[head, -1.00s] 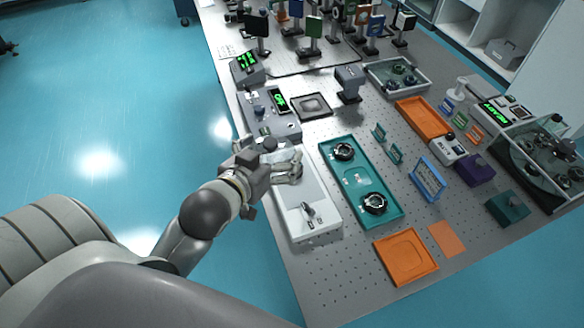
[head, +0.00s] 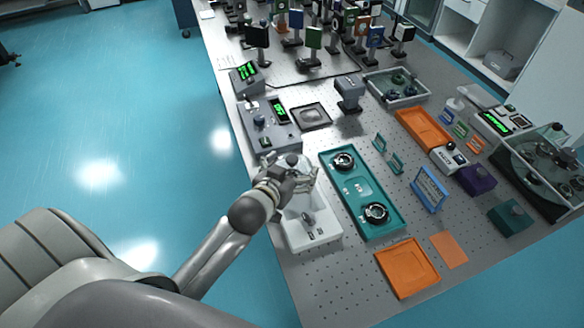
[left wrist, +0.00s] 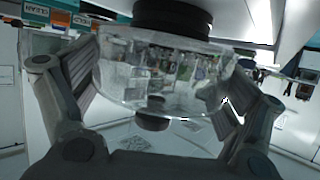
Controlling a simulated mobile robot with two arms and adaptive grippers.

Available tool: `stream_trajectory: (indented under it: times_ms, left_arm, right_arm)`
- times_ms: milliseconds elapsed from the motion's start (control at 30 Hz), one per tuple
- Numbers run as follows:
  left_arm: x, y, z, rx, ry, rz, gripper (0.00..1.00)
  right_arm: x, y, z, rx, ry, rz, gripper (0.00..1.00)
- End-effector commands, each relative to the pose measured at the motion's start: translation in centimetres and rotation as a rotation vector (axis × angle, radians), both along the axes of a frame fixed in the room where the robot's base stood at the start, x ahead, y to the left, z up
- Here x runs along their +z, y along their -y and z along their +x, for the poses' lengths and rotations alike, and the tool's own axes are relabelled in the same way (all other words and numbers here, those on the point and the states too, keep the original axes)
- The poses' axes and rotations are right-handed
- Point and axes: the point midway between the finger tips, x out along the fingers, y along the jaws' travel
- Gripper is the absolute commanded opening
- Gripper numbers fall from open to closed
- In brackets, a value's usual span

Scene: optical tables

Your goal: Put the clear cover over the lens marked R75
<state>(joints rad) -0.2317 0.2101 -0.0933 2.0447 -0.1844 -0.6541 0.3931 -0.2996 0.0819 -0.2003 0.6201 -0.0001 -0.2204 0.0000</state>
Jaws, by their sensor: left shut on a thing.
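A clear cover (left wrist: 165,75) with a dark knob is between the fingers of my left gripper (left wrist: 155,110) in the left wrist view. The gripper (head: 303,178) is shut on it, over the far part of a white tray (head: 312,237) in the head view. A teal tray (head: 393,230) to the right holds two black-rimmed round lenses, a far one (head: 343,161) and a near one (head: 376,213). Their markings are too small to read, so I cannot tell which is R75. The gripper is apart from both lenses. My right gripper is not in view.
An orange tray (head: 407,268) and a flat orange square (head: 449,249) lie near the front edge. A blue framed stand (head: 429,188) is right of the teal tray. A grey box with a green display (head: 268,124) stands behind the white tray. Mounted optics crowd the back.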

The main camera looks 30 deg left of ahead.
Motion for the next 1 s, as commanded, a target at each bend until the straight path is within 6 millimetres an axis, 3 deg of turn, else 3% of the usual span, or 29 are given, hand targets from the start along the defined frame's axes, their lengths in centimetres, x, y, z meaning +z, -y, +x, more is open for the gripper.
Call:
stream_trajectory:
  times_ms: [733, 767, 800, 1000]
  left_arm:
    - [-1.2, 0.0, 0.0, -0.001, 0.002, 0.0, 0.69]
    - [-1.2, 0.0, 0.0, -0.001, 0.001, 0.0, 0.96]
    - [-1.2, 0.0, 0.0, -0.001, 0.001, 0.0, 1.0]
    - [-1.2, 0.0, 0.0, -0.001, 0.001, 0.0, 1.0]
  right_arm:
    - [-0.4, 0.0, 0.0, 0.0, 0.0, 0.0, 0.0]
    - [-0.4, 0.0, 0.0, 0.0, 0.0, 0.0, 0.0]
    - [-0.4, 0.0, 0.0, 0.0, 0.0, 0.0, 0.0]
    - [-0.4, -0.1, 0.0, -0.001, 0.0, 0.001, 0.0]
